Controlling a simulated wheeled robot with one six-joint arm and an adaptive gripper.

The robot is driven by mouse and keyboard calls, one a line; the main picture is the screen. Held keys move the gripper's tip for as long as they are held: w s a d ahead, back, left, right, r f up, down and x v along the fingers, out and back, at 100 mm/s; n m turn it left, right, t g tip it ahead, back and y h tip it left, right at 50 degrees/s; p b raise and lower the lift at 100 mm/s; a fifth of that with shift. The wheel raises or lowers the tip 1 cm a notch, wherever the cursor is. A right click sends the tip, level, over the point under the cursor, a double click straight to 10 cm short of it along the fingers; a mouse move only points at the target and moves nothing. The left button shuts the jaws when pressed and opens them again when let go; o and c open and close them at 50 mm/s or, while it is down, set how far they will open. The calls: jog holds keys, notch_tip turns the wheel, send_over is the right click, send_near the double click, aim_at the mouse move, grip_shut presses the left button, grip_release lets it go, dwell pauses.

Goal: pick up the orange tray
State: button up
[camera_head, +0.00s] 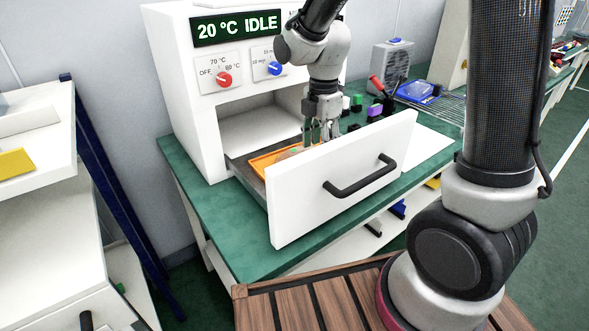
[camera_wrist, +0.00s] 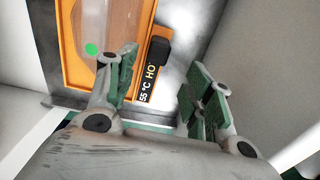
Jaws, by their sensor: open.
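The orange tray (camera_head: 263,161) lies in the pulled-out drawer of the white oven. In the wrist view the tray (camera_wrist: 72,72) shows its orange rim, a clear part with a green dot, and a black label strip reading 55 °C. My gripper (camera_head: 322,131) points down into the drawer at the tray's right end. In the wrist view my gripper (camera_wrist: 160,85) is open, its green-padded fingers apart, with the tray's labelled edge beyond and between them. The fingers hide part of the tray. I cannot tell whether they touch it.
The white drawer front (camera_head: 340,178) with its black handle (camera_head: 360,177) stands close in front of my gripper. The oven (camera_head: 205,100) rises behind, its display reading 20 °C IDLE. Small coloured items and a fan box (camera_head: 392,62) stand on the green bench to the right.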

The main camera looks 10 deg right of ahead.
jog(key=f, duration=0.7)
jog(key=shift+w+a, duration=0.1)
jog(key=shift+w, duration=0.15)
grip_shut()
